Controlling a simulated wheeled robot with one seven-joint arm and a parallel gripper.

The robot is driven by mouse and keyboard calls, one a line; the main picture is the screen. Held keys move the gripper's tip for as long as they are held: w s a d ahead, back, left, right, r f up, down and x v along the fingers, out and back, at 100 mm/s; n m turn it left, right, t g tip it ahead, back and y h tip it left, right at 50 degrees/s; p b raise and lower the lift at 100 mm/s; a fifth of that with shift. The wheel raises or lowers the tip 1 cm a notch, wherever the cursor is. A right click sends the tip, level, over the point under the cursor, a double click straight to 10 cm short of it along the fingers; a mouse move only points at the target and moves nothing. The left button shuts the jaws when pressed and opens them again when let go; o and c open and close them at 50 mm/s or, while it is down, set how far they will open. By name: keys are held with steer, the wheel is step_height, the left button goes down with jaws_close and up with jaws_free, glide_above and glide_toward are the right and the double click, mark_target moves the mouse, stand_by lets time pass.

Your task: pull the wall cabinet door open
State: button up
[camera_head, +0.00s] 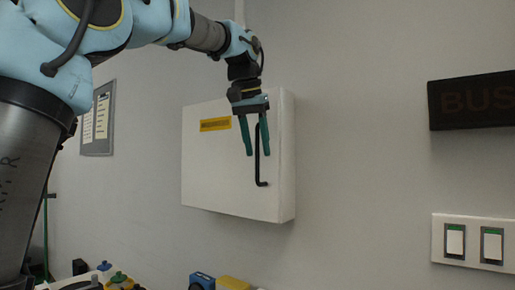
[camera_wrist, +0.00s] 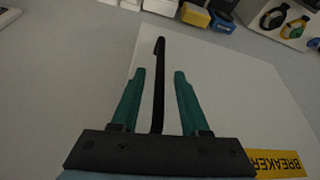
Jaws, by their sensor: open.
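A white wall cabinet (camera_head: 215,165) with a yellow label (camera_head: 215,124) is fixed to the grey wall. Its door is shut. A black bar handle (camera_head: 262,170) stands upright near the door's right edge. My gripper (camera_head: 249,153) is open, in front of the door at the upper part of the handle. In the wrist view, the handle (camera_wrist: 160,70) runs between the two green fingers of my gripper (camera_wrist: 157,75), with a gap on each side. The cabinet door (camera_wrist: 225,90) fills the background there, with the label (camera_wrist: 275,163) reading "BREAKER". The handle's end near the palm is hidden.
A dark sign (camera_head: 473,101) and a white switch panel (camera_head: 475,242) are on the wall at right. A notice board (camera_head: 98,118) hangs at left.

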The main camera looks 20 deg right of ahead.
steer(key=shift+w+d+f, duration=0.1)
steer(key=shift+f, duration=0.2)
jaws_close()
stand_by(1.3)
